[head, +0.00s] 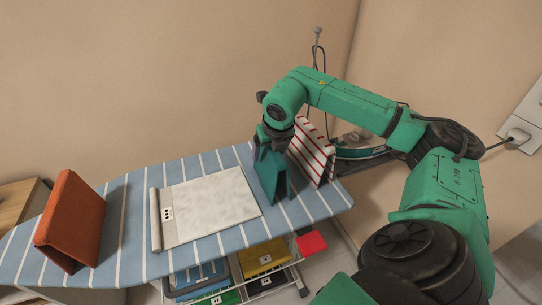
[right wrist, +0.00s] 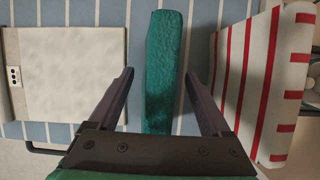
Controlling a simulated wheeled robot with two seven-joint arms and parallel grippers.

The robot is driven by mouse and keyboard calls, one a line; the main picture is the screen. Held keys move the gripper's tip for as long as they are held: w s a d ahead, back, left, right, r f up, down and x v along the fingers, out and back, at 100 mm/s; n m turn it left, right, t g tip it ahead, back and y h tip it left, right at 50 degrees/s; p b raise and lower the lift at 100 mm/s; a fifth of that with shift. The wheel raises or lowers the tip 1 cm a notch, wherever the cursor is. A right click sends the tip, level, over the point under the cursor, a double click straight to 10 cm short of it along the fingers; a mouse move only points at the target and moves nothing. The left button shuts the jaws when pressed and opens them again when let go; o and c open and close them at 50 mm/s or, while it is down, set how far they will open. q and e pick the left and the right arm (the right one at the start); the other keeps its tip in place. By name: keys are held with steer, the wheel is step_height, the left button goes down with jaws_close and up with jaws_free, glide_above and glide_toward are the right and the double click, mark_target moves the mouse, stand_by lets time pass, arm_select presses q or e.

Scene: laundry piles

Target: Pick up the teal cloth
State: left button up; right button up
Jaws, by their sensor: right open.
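The teal cloth (head: 271,177) stands folded like a tent on the striped ironing board (head: 120,215), near its right end. My right gripper (head: 271,147) is pointed down right over its top ridge. In the right wrist view the teal cloth (right wrist: 164,60) runs lengthwise between the two open fingers of the right gripper (right wrist: 160,76), with a gap on each side. I cannot tell how far down the fingertips reach beside it. My left gripper is not in view.
A red-and-white striped cloth (head: 312,157) stands close to the right of the teal one. A pale flat panel with a rolled edge (head: 208,208) lies to the left. An orange folded cloth (head: 70,222) stands at far left. Coloured bins (head: 262,258) sit below the board.

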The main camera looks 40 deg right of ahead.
steer(key=shift+f+b, duration=0.25)
steer(key=shift+b, duration=0.05)
stand_by(0.4)
jaws_close()
